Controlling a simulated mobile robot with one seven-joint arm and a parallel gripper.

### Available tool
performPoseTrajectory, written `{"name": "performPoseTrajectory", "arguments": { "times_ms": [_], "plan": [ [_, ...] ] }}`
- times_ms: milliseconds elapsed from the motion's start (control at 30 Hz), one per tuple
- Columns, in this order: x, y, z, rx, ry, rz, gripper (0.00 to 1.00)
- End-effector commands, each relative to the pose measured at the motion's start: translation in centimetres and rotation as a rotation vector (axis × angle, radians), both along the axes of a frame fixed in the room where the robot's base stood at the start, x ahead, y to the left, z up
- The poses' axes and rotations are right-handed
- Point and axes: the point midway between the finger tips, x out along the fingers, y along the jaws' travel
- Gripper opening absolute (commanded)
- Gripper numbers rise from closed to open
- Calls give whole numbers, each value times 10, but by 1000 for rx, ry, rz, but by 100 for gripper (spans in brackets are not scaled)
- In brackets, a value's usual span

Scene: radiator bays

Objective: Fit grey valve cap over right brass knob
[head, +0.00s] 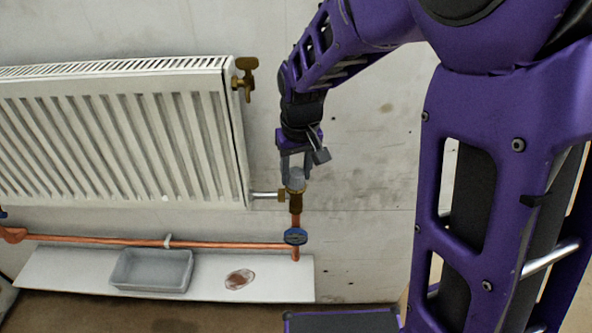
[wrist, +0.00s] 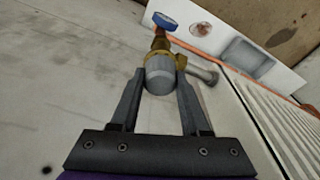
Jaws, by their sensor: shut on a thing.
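The grey valve cap (head: 296,178) is between the fingers of my gripper (head: 296,172), at the lower right of the radiator. My gripper is shut on the cap and points down. The right brass knob (head: 296,192) is directly below the cap, on top of the valve body; its upper part is hidden. In the wrist view the grey cap (wrist: 160,74) lies between the fingertips of my gripper (wrist: 158,84), with the brass (wrist: 158,54) just beyond it. The cap appears to touch or cover the brass; I cannot tell how far down it sits.
The white radiator (head: 120,135) is close on the left, with a brass fitting (head: 245,78) at its top corner. A blue handwheel (head: 296,236) is on the copper pipe (head: 220,244) below. A white shelf (head: 70,265) holds a grey tray (head: 150,252) and a reddish-brown spot (head: 240,279). Bare wall is at the right.

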Motion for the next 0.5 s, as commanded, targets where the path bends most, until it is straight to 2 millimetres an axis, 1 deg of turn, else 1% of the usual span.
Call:
{"name": "performPoseTrajectory", "arguments": {
  "times_ms": [267,500],
  "plan": [
    [0,0,0,0,0,0,0],
    [0,0,-4,0,1,0,0]
  ]
}}
